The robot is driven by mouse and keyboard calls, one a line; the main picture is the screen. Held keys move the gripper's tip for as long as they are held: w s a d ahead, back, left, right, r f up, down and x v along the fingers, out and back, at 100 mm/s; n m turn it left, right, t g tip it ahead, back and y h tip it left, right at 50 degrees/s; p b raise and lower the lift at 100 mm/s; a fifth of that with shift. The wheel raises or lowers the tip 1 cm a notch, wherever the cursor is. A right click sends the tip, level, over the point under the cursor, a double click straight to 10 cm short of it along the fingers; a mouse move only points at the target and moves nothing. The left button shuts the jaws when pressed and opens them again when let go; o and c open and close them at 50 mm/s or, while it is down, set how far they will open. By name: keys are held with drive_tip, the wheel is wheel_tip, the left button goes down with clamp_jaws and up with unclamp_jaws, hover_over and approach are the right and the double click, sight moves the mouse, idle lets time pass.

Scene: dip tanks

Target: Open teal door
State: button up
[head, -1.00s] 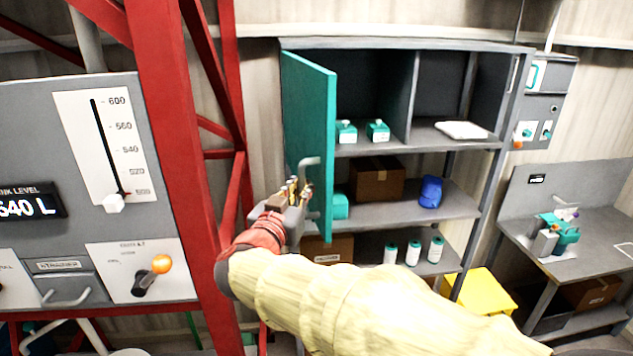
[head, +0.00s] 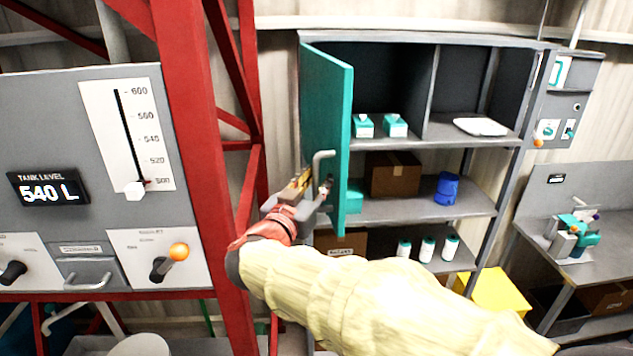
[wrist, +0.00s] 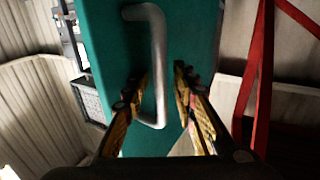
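The teal door (head: 333,115) stands swung open at the left of the grey shelf cabinet, hinged on its left side. Its grey bar handle (head: 322,157) is on the face turned to the left. My gripper (head: 312,187) is at the lower part of the handle. In the wrist view the teal door (wrist: 195,30) fills the middle and the handle (wrist: 157,50) runs down between the two fingers. My gripper (wrist: 160,95) is open there, with a gap showing on both sides of the handle. Whether a finger touches the handle or door I cannot tell.
A red steel post (head: 190,150) and a grey control panel (head: 40,115) stand left of my gripper. The cabinet shelves hold teal boxes (head: 395,125), a cardboard box (head: 392,174) and a blue item (head: 447,188). A yellow box (head: 497,290) and a workbench (head: 590,262) are at right.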

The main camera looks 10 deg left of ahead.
drive_tip(key=v, duration=1.2)
drive_tip(key=shift+f, duration=0.1)
